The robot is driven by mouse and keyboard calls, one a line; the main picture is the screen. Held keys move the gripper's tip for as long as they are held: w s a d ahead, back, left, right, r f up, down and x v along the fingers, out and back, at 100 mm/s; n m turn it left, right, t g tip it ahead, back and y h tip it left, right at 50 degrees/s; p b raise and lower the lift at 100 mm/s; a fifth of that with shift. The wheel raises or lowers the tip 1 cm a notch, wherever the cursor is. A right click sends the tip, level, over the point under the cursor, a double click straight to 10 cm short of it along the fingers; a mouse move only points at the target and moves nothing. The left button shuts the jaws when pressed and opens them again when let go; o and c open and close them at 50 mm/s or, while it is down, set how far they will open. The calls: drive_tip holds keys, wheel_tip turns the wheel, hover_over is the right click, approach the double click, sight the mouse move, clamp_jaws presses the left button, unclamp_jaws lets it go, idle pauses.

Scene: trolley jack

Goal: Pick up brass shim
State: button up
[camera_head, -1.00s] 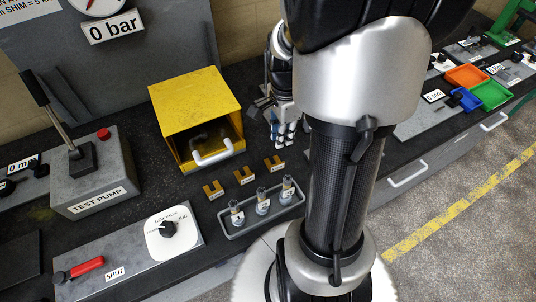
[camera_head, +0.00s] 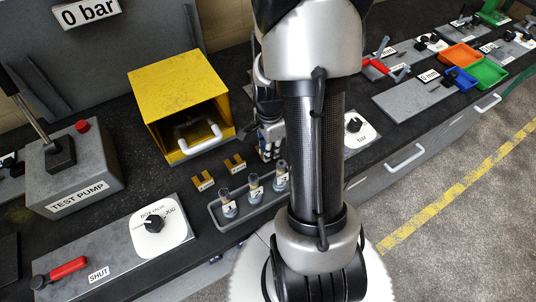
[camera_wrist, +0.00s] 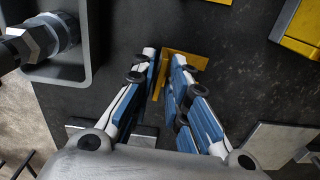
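Brass-coloured U-shaped shims lie on the dark bench in the head view; two show clearly, a left one (camera_head: 203,181) and a right one (camera_head: 235,163). In the wrist view, one brass shim (camera_wrist: 188,58) lies at my fingertips. Part of it shows in the gap between the fingers, and part extends to the right beyond the right fingertip. My gripper (camera_wrist: 164,56) is open, with dark bench visible between its blue-and-white fingers. In the head view my gripper (camera_head: 270,135) is low over the bench, right of the two visible shims, partly hidden by my arm.
A grey tray (camera_head: 235,225) with several upright fittings stands in front of the shims. A yellow open-fronted box (camera_head: 175,85) with a white handle stands behind them. The test pump (camera_head: 75,170) is at left; colored trays (camera_head: 490,95) are far right.

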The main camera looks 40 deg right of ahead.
drive_tip(key=shift+f, duration=0.45)
drive_tip(key=shift+r, duration=0.1)
drive_tip(key=shift+c, duration=0.5)
clamp_jaws()
